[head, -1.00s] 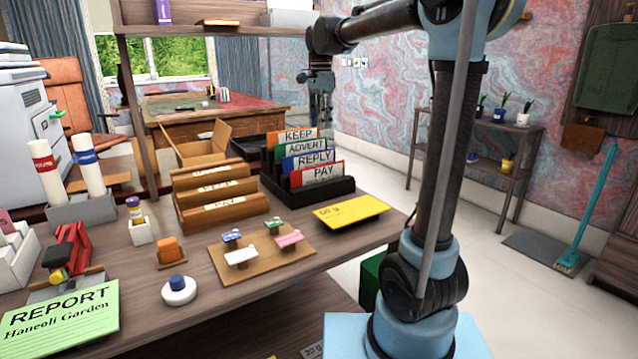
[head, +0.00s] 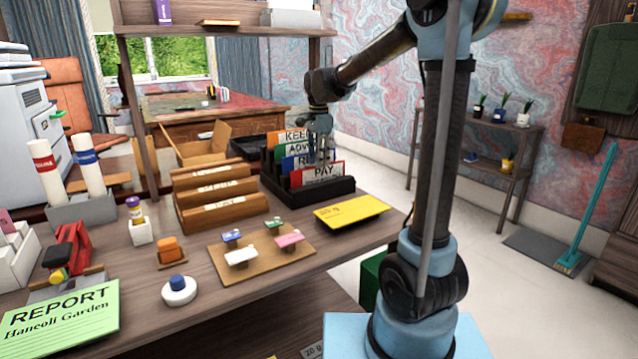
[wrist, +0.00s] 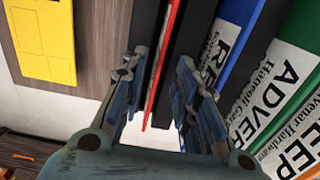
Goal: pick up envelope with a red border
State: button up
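The red-bordered envelope marked PAY (head: 322,174) stands upright in the front slot of the black sorter (head: 325,190). In the wrist view the red envelope (wrist: 168,55) shows as a thin edge between my two fingers. My gripper (head: 320,160) points down at the right part of the sorter, just above and over the PAY envelope. In the wrist view my gripper (wrist: 162,75) is open, with a gap on each side of the red edge; I cannot tell whether a finger touches it.
Behind it stand the blue REPLY (head: 290,163), green ADVERT (head: 285,149) and orange KEEP (head: 286,136) envelopes. Wooden sorters (head: 215,200) stand left, under a shelf (head: 225,30). Black dividers (wrist: 200,35) flank the red envelope.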

aim_at(319, 180)
jog(key=shift+f, duration=1.1)
grip_shut()
